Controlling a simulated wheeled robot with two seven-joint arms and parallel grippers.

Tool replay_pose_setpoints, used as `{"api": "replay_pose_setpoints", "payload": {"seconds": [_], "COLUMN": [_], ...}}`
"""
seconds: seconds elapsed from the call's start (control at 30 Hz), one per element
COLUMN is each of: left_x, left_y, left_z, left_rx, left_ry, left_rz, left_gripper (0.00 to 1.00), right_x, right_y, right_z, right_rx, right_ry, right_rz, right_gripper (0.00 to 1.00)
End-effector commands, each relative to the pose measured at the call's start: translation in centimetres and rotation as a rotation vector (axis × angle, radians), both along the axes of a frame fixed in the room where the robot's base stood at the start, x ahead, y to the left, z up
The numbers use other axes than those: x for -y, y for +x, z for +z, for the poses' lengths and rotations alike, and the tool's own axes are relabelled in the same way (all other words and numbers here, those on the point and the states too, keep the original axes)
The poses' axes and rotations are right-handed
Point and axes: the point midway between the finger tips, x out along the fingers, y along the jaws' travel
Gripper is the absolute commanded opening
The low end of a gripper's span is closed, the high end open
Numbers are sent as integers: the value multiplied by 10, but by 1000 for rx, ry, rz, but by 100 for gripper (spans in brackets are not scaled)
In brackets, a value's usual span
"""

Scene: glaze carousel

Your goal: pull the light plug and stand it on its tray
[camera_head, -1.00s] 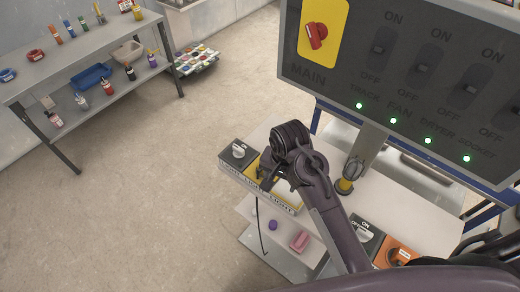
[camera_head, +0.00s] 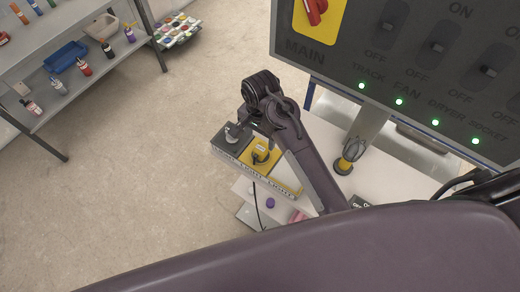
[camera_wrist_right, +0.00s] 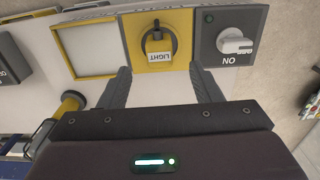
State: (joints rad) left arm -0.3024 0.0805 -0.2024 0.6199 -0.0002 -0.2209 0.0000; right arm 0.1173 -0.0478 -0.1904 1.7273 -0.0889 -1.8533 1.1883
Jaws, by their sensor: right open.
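The light plug (camera_wrist_right: 158,45), with a white LIGHT label, sits in a yellow socket plate (camera_wrist_right: 180,22). It also shows in the head view (camera_head: 261,152). Its tray, a pale square with a yellow border (camera_wrist_right: 55,42), lies beside the socket plate. My right gripper (camera_wrist_right: 160,80) is open and empty. In the wrist view its two fingers point toward the socket plate, one to each side of the plug and short of it. In the head view the right gripper (camera_head: 248,119) is partly hidden by its own wrist. My left gripper is not in view.
A dark switch block with a white knob (camera_wrist_right: 235,44) and a green light adjoins the socket plate. A yellow-based grey object (camera_head: 350,155) stands on the white table. A large switch panel (camera_head: 425,110) rises behind. Shelves with bottles (camera_head: 65,70) stand at left.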

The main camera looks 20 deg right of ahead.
Motion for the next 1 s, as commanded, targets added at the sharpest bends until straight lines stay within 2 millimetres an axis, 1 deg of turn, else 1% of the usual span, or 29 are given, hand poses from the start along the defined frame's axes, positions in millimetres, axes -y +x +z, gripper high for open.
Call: {"api": "replay_pose_setpoints", "payload": {"seconds": [0.03, 0.07, 0.17, 0.3, 0.5, 0.7, 1.0], "left_x": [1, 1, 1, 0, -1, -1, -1], "left_y": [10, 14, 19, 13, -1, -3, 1], "left_z": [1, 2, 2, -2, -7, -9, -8], "left_rx": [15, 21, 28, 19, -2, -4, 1], "left_ry": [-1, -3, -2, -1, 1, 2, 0], "left_rz": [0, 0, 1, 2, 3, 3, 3], "left_gripper": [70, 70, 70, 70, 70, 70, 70], "right_x": [0, 0, 1, 1, 0, 0, 0], "right_y": [-1, -1, -1, -1, 0, -1, 0], "right_z": [-7, -11, -26, -48, -68, -76, -76], "right_rx": [-2, -4, -3, -2, 0, 0, 0], "right_ry": [0, 0, -1, 0, 0, 0, 0], "right_rz": [0, 0, -1, 0, 0, 0, 0], "right_gripper": [58, 58, 58, 58, 58, 58, 58]}}
